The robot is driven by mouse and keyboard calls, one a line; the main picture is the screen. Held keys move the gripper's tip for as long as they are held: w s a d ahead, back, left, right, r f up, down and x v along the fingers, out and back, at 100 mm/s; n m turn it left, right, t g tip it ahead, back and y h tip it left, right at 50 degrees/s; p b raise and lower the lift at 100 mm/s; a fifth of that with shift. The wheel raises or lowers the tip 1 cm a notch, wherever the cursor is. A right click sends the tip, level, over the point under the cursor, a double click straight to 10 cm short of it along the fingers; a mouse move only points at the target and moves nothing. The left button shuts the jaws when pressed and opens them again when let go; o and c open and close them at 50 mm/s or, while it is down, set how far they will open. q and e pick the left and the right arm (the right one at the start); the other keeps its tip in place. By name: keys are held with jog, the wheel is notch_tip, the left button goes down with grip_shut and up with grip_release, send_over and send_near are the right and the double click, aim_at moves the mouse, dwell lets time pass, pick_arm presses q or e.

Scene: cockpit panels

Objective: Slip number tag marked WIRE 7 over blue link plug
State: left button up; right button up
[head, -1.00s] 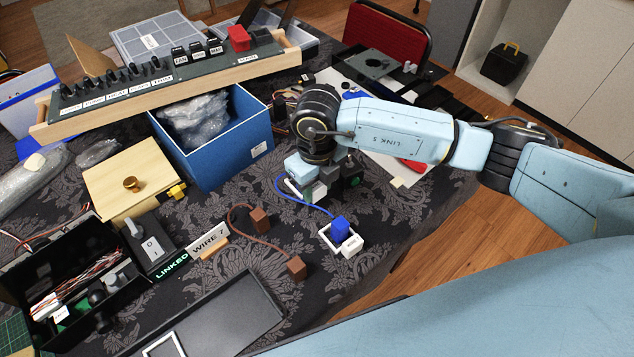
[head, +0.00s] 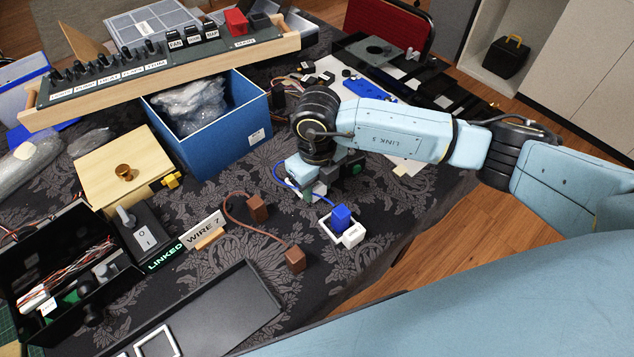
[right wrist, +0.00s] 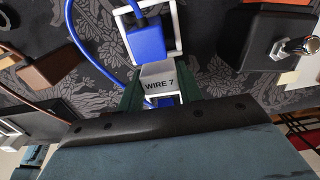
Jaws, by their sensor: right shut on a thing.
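A grey-white tag marked WIRE 7 (right wrist: 158,78) is held between the dark green fingers of my right gripper (right wrist: 160,92) in the right wrist view. In the head view the right gripper (head: 322,190) is partly hidden by its own wrist. A blue plug (head: 341,217) stands in a white holder (head: 352,237) just beside it; this plug also shows ahead of the tag in the right wrist view (right wrist: 146,43). A blue wire loops from it toward the gripper. More blue shows under the tag; I cannot tell whether the tag surrounds it. My left gripper is out of view.
A brown link with two plugs (head: 294,260) lies left of the white holder. A WIRE 7 placard (head: 206,230), a switch box (head: 146,240) and a black tray (head: 215,310) are nearby. A blue box (head: 215,140) stands behind. The table edge is close on the right.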

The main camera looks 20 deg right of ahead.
jog(key=o, duration=0.9)
jog(key=shift+o, duration=0.7)
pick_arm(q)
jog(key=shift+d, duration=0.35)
pick_arm(e)
jog(key=shift+r, duration=0.1)
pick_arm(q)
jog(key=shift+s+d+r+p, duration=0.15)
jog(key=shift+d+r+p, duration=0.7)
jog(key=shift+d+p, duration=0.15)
pick_arm(e)
notch_tip(320, 180, up, 13)
jog(key=shift+r, duration=0.15)
